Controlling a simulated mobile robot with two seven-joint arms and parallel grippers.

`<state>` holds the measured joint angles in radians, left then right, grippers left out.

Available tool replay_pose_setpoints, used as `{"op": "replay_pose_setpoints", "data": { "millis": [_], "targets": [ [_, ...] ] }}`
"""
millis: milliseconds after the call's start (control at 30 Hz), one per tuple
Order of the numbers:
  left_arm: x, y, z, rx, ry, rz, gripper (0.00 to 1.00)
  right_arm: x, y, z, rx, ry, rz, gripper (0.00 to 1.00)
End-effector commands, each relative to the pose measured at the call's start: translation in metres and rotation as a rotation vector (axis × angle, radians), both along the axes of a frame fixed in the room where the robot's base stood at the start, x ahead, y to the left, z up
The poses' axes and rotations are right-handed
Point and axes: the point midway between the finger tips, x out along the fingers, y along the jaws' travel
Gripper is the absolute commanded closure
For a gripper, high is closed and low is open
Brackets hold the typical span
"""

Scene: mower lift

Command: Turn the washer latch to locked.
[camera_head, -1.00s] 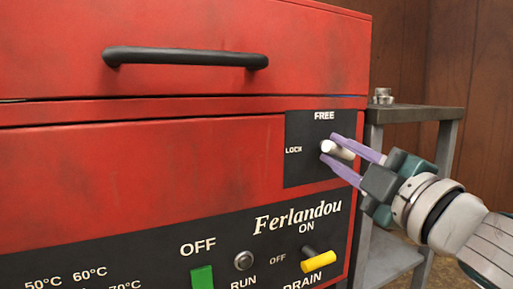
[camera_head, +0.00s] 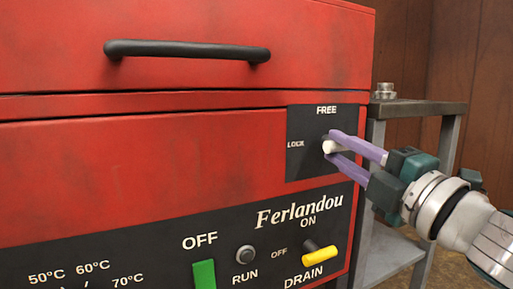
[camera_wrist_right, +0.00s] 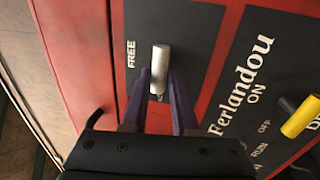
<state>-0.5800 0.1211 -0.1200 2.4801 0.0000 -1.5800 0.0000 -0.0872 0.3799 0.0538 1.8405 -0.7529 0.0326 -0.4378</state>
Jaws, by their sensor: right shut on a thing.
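The washer latch handle (camera_head: 330,147) is a short pale bar on the black latch panel (camera_head: 300,168) of the red washer. The panel is marked FREE above and LOCK to the left. My right gripper (camera_head: 333,143) is shut on the handle, its two purple fingers one above and one below. In the right wrist view the handle (camera_wrist_right: 160,62) shows as a metal bar running between the fingertips of the gripper (camera_wrist_right: 162,80) and past them. The fingers hide part of it, and its exact angle is hard to tell. My left gripper is not in view.
A black drawer-like handle (camera_head: 187,51) is on the red front above. Below are a green switch (camera_head: 204,274), a RUN button (camera_head: 245,254) and a yellow DRAIN knob (camera_head: 320,254). A grey metal stand (camera_head: 420,107) stands close to the right, behind my arm.

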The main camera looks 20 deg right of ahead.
Motion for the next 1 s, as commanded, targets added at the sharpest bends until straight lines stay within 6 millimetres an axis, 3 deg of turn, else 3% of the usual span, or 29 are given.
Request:
{"op": "replay_pose_setpoints", "data": {
  "millis": [167, 200, 433, 767, 1000],
  "targets": [
    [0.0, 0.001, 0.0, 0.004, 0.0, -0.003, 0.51, 0.0, 0.0, 0.001, -0.005, -0.003, 0.0, 1.0],
    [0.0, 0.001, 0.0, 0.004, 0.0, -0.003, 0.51, 0.0, 0.0, 0.001, -0.005, -0.003, 0.0, 0.7],
    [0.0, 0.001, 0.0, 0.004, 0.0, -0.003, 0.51, 0.0, 0.0, 0.001, -0.002, -0.001, 0.0, 0.45],
    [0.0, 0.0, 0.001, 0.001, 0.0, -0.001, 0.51, -0.005, 0.0, -0.001, 0.001, 0.001, 0.0, 0.45],
    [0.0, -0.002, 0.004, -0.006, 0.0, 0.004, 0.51, -0.042, -0.003, -0.009, 0.003, 0.003, -0.001, 0.45]
  ]
}}
